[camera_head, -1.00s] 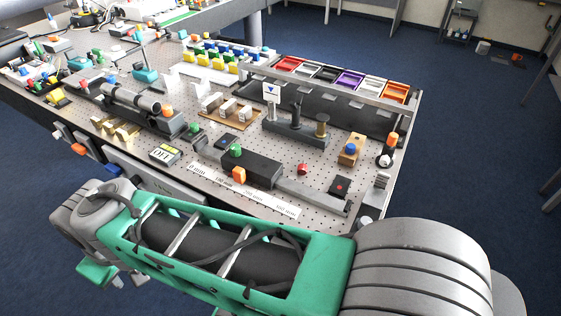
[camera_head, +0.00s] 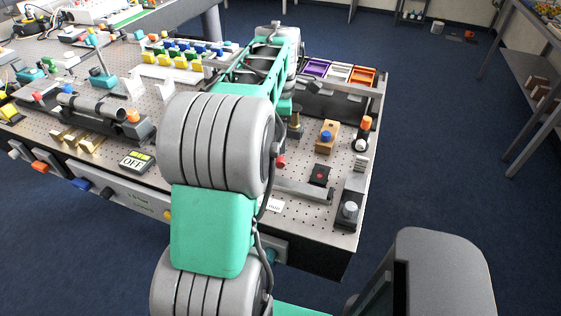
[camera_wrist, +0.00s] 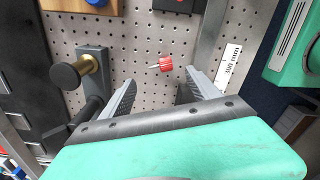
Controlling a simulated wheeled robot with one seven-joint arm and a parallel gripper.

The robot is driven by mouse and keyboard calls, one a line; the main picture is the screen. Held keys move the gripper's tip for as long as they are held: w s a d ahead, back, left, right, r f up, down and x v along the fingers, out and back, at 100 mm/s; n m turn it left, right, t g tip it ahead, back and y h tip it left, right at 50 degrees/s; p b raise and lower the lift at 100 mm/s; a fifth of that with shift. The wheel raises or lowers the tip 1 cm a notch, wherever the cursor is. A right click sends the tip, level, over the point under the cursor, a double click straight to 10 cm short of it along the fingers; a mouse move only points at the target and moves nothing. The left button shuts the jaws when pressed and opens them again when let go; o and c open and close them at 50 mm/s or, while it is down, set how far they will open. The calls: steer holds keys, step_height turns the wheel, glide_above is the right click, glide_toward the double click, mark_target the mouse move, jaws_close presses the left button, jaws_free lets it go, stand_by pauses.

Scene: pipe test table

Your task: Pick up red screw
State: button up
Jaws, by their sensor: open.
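The red screw (camera_wrist: 166,64) lies on the perforated table top in the wrist view, its thin shank pointing left. In the head view the red screw (camera_head: 281,161) shows as a small red spot just right of my arm. My gripper (camera_wrist: 153,88) is open in the wrist view, its two grey fingers spread wide. The screw appears just beyond the fingertips, between their lines, and nothing is held. The height of the fingers above the table is hard to tell. In the head view my arm hides the gripper.
A wooden block with a blue knob (camera_head: 326,138) and a black box with a red button (camera_head: 319,175) sit nearby. A grey rail (camera_head: 300,190) runs near the screw. Coloured bins (camera_head: 340,72) line the back.

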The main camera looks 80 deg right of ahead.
mark_target(282, 156)
step_height(282, 156, down, 7)
steer(key=shift+f+p, duration=0.1)
steer(key=shift+p, duration=0.45)
jaws_close()
stand_by(0.4)
steer(key=shift+w+r, duration=0.1)
steer(key=shift+r, duration=0.1)
steer(key=shift+r, duration=0.3)
steer(key=r, duration=0.2)
steer(key=shift+s+r, duration=0.25)
steer(key=shift+r, duration=0.15)
steer(key=s+a+r+b, duration=0.2)
steer(key=s+a+r, duration=0.3)
steer(key=s+r, duration=0.4)
steer(key=s, duration=0.3)
steer(key=shift+s+r+b, duration=0.2)
steer(key=shift+s+b, duration=0.1)
steer(key=shift+s, duration=0.05)
